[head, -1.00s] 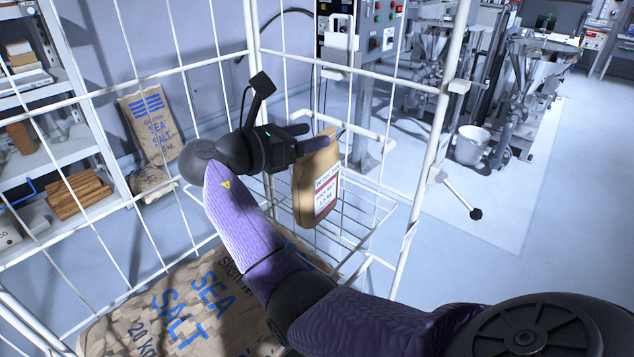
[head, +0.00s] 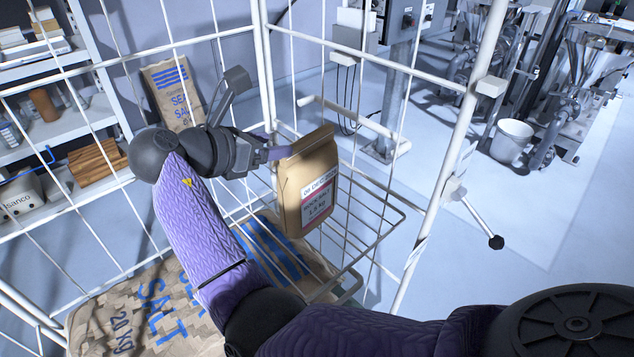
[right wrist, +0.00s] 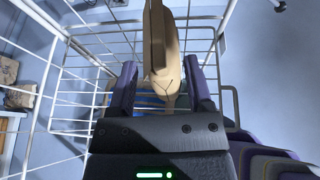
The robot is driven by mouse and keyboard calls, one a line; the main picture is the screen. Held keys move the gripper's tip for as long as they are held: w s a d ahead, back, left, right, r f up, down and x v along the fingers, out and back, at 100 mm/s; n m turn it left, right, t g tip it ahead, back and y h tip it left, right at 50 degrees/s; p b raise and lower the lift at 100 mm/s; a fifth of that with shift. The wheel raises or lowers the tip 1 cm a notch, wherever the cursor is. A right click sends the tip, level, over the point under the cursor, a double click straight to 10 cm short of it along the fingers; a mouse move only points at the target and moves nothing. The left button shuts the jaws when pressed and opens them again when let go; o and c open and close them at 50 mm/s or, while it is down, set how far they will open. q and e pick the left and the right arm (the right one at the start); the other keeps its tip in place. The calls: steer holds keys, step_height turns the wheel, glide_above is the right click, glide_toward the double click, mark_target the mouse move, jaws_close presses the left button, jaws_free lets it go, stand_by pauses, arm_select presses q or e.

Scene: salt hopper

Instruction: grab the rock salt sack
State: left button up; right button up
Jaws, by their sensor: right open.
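The rock salt sack (head: 307,182) is a small brown paper bag with a white and red label. It stands upright in a small wire basket (head: 372,240) on the cage's side. My right gripper (head: 272,153) is at the sack's left side in the head view, its fingers level with the upper part. In the right wrist view the gripper (right wrist: 160,85) is open, with the sack (right wrist: 163,50) between and beyond the two fingertips. I cannot tell whether either finger touches it. My left gripper is not in view.
A large sea salt sack (head: 130,315) lies in the wire cage below my right arm. Another sea salt sack (head: 175,95) stands by the wall beyond the cage. White wire bars surround the basket. A white bucket (head: 511,141) stands on the floor at right.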

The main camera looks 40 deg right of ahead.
mark_target(302, 141)
steer(key=b+x, duration=0.3)
steer(key=x, duration=0.4)
steer(key=shift+w+d+f, duration=0.2)
steer(key=shift+d+f, duration=0.1)
steer(key=shift+r, duration=0.2)
jaws_close()
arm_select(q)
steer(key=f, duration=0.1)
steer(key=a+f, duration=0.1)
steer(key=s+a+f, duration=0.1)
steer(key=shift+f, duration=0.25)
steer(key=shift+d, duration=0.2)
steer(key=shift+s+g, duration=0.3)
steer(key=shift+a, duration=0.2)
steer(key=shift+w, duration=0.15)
